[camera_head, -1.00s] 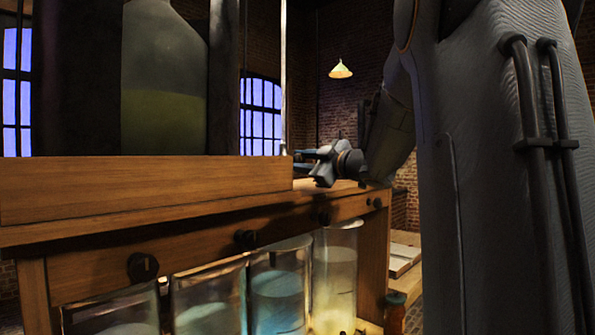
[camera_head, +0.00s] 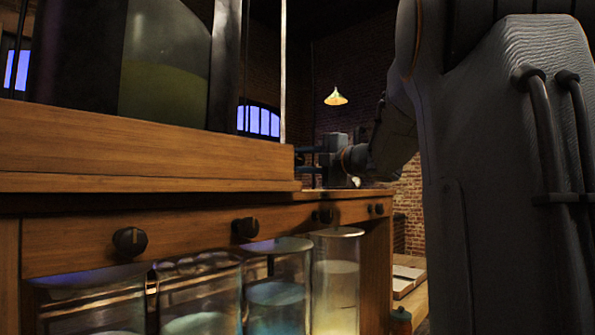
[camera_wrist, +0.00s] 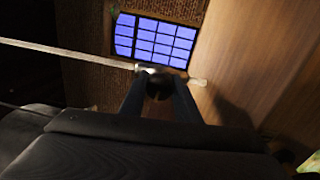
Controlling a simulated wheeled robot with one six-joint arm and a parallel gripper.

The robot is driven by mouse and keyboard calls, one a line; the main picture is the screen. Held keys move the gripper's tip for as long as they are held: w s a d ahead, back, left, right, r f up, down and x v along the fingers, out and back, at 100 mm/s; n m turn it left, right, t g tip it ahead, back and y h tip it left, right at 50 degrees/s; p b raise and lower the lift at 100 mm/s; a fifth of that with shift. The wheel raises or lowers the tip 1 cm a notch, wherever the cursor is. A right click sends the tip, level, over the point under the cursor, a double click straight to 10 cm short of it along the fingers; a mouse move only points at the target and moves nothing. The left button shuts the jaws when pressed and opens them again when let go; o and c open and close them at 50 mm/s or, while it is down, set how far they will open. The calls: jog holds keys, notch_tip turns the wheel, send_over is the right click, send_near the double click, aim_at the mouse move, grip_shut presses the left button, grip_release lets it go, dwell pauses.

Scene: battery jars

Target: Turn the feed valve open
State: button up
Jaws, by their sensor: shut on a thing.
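My gripper (camera_head: 300,160) is at the right end of the upper wooden shelf, its fingers pointing left, one above the other. In the wrist view my gripper (camera_wrist: 160,92) has its two fingers on either side of a dark round knob (camera_wrist: 160,84), shut on it. This knob appears to be the feed valve. A pale thin pipe (camera_wrist: 70,53) runs up to it from the left, and a short pale stub (camera_wrist: 198,82) shows on its right. In the head view the valve cannot be made out; the upright pipe (camera_head: 283,70) ends near the fingertips.
A large glass bottle (camera_head: 165,65) with yellowish-green liquid stands on the upper shelf (camera_head: 130,150). Below, several glass jars stand under a beam with dark knobs (camera_head: 130,241); one jar (camera_head: 277,295) holds blue liquid, another (camera_head: 336,285) pale yellow. A lamp (camera_head: 336,97) hangs behind.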

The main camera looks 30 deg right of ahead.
jog(key=shift+n+b, duration=0.55)
jog(key=shift+n, duration=0.15)
jog(key=o, duration=1)
jog(key=shift+o, duration=0.2)
jog(key=shift+b+v, duration=0.55)
jog(key=shift+v, duration=3.4)
jog(key=shift+s, duration=0.1)
